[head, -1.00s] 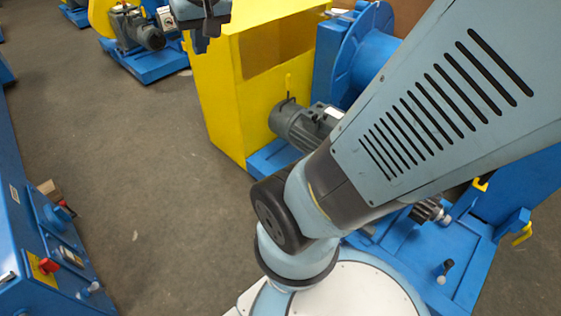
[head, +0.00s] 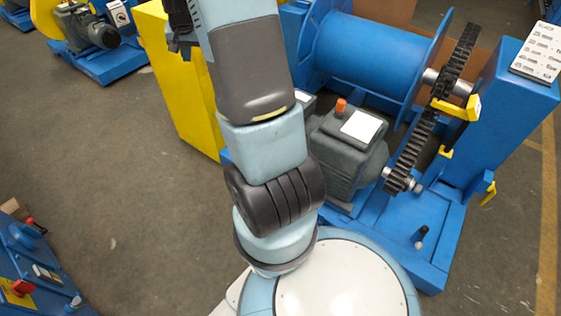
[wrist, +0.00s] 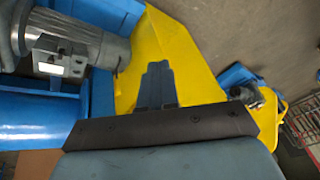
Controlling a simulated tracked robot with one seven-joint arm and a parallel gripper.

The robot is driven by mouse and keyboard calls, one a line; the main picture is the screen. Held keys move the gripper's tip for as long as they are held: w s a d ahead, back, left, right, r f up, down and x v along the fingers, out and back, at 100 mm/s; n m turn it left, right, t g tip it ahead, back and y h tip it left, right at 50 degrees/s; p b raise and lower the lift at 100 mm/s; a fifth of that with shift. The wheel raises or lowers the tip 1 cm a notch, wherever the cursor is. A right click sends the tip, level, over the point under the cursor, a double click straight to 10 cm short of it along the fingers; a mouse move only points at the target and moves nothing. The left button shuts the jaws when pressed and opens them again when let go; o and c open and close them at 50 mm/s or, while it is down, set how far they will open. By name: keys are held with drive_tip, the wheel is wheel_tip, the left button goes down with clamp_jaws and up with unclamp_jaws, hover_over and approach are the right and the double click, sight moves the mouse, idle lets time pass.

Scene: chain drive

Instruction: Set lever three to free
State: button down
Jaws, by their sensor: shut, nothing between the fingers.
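A small lever with a black knob (head: 421,233) stands on the blue base of the drum machine in the head view. A lever with a red knob (head: 32,223) shows on the blue cabinet at the lower left. I cannot tell which lever is number three, and no lever setting is readable. My gripper shows in the wrist view (wrist: 157,85), its dark fingers together and empty in front of a yellow guard (wrist: 170,60). In the head view, my arm reaches up past the top edge, and its dark end is partly visible at the upper left.
A blue drum (head: 365,55) is joined by a black chain (head: 432,115) to a motor (head: 345,150) with an orange cap. A white plate (head: 538,52) lies on a blue post. Yellow hooks (head: 458,107) flank the chain. Grey floor (head: 120,190) is clear at left.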

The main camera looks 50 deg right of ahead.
drive_tip(key=d+f+m+g+h, duration=0.1)
drive_tip(key=d+f+m, duration=0.1)
drive_tip(key=d+f, duration=0.65)
drive_tip(key=d+f+m, duration=0.1)
drive_tip(key=d+f, duration=0.3)
drive_tip(key=f, duration=0.9)
drive_tip(key=d+f+m+g+h, duration=0.1)
drive_tip(key=d+f+m, duration=0.1)
drive_tip(key=d+f, duration=0.65)
drive_tip(key=s+d+f+m+g, duration=0.1)
drive_tip(key=s+f, duration=0.5)
drive_tip(key=f, duration=0.5)
drive_tip(key=s+d+f+m, duration=0.2)
drive_tip(key=s+f, duration=0.4)
drive_tip(key=f, duration=0.5)
drive_tip(key=s+d+f+m+g, duration=0.1)
drive_tip(key=s+f, duration=0.5)
drive_tip(key=f, duration=0.5)
drive_tip(key=shift+h, duration=0.4)
drive_tip(key=x, duration=0.9)
drive_tip(key=shift+s+f, duration=0.1)
drive_tip(key=shift+f, duration=0.15)
drive_tip(key=shift+s+a+f, duration=0.1)
drive_tip(key=shift+a+f, duration=0.05)
drive_tip(key=shift+a, duration=0.75)
drive_tip(key=shift+s+a+f, duration=0.1)
drive_tip(key=shift+a, duration=0.8)
